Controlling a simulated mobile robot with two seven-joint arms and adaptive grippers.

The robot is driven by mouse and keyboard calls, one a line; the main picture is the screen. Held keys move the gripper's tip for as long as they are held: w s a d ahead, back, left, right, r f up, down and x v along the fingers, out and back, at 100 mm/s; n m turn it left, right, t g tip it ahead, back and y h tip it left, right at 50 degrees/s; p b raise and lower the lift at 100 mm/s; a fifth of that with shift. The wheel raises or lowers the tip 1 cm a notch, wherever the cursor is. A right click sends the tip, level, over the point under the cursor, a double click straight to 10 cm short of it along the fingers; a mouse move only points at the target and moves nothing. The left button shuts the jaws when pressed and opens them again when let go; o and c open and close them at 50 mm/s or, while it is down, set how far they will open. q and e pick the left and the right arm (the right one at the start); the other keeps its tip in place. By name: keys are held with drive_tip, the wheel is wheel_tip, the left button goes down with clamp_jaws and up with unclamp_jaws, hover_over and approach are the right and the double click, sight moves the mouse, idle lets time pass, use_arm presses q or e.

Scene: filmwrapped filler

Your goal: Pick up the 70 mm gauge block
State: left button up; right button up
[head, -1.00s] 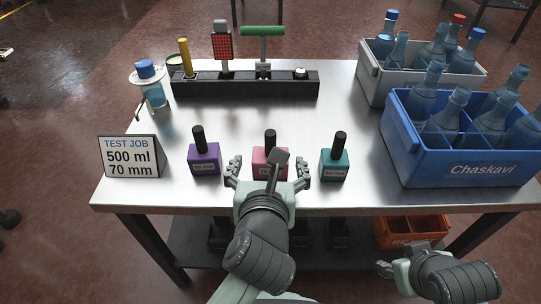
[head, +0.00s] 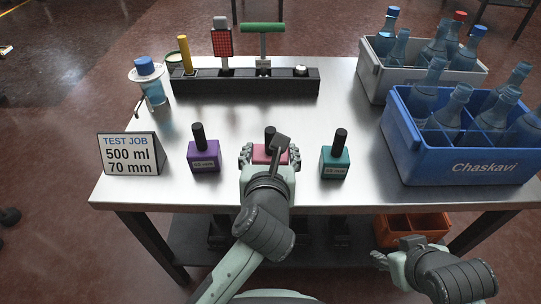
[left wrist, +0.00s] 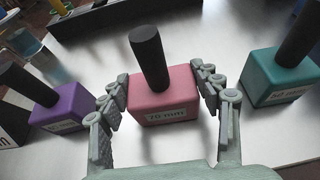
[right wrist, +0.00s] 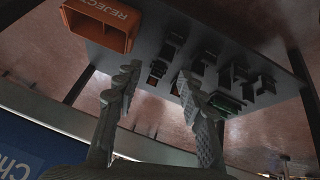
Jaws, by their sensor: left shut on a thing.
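The pink gauge block (head: 264,154) with a black upright handle stands on the metal table; in the left wrist view its label on the pink block (left wrist: 165,103) reads 70 mm. My left gripper (head: 270,157) is shut on it, one finger against each side; the left wrist view shows the fingers (left wrist: 165,92) the same way. The block appears still on the table top. A purple block (head: 204,160) stands to its left and a teal block (head: 335,160) to its right. My right gripper (right wrist: 156,78) is open and empty, low beside the table's front edge.
A sign (head: 131,155) reads TEST JOB, 500 ml, 70 mm. A black rack (head: 245,87) with upright tools stands behind. A blue bottle crate (head: 465,168) and a grey crate (head: 375,85) fill the right side. An orange reject bin (right wrist: 98,22) sits below the table top.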

use_arm(q)
drive_tip(key=shift+c, duration=0.9)
